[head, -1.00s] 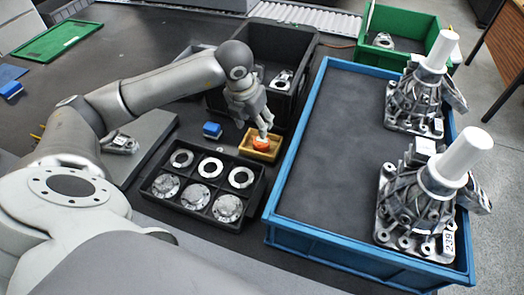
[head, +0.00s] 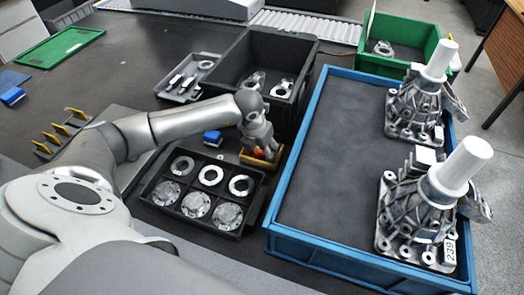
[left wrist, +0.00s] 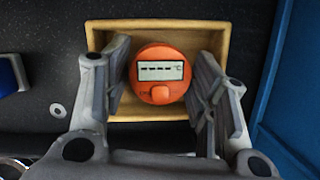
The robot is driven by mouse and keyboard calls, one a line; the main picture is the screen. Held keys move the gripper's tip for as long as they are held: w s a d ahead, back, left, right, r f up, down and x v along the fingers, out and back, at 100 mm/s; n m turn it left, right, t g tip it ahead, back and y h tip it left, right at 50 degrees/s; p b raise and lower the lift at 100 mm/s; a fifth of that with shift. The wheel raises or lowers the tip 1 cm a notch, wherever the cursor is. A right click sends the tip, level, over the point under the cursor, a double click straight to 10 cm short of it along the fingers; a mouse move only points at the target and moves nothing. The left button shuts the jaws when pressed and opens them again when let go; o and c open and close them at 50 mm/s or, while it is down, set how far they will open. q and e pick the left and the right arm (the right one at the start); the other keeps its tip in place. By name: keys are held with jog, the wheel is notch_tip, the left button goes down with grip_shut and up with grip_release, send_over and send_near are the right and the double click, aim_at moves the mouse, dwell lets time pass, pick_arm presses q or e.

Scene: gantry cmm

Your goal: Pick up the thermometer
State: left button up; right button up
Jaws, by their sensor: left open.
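The thermometer (left wrist: 160,76) is a round orange device with a small display and an orange button. It lies in a small yellow tray (left wrist: 190,28) and shows in the left wrist view between my fingers. My left gripper (left wrist: 163,85) is open, one finger on each side of the thermometer; whether they touch it I cannot tell. In the head view my left gripper (head: 262,155) reaches down over the yellow tray (head: 247,161), hiding most of the thermometer. My right gripper is not in view.
A black tray (head: 232,207) of metal rings and discs stands in front of the yellow tray. A blue-walled bin (head: 290,190) with two castings is at its right. A black crate (head: 312,62) stands behind. A small blue block (head: 212,137) lies left.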

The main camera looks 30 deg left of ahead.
aim_at(260, 150)
pick_arm(q)
jog(key=c, duration=0.7)
jog(key=shift+r+p, duration=0.55)
jog(key=shift+r, duration=0.25)
jog(key=p+v, duration=0.1)
jog(key=v, duration=0.1)
jog(key=shift+w+r+p, duration=0.1)
jog(key=shift+r+p, duration=0.25)
jog(key=shift+p, duration=0.05)
jog(key=s+r+p, duration=0.1)
jog(key=s+r, duration=0.2)
jog(key=s, duration=0.1)
jog(key=s+r+p, duration=0.1)
jog(key=s+r, duration=0.1)
jog(key=s, duration=0.3)
jog(key=s+r+p, duration=0.2)
jog(key=s+r, duration=0.1)
jog(key=s, duration=0.1)
jog(key=shift+s+a+r, duration=0.3)
jog(key=shift+s+r, duration=0.05)
jog(key=shift+r, duration=0.05)
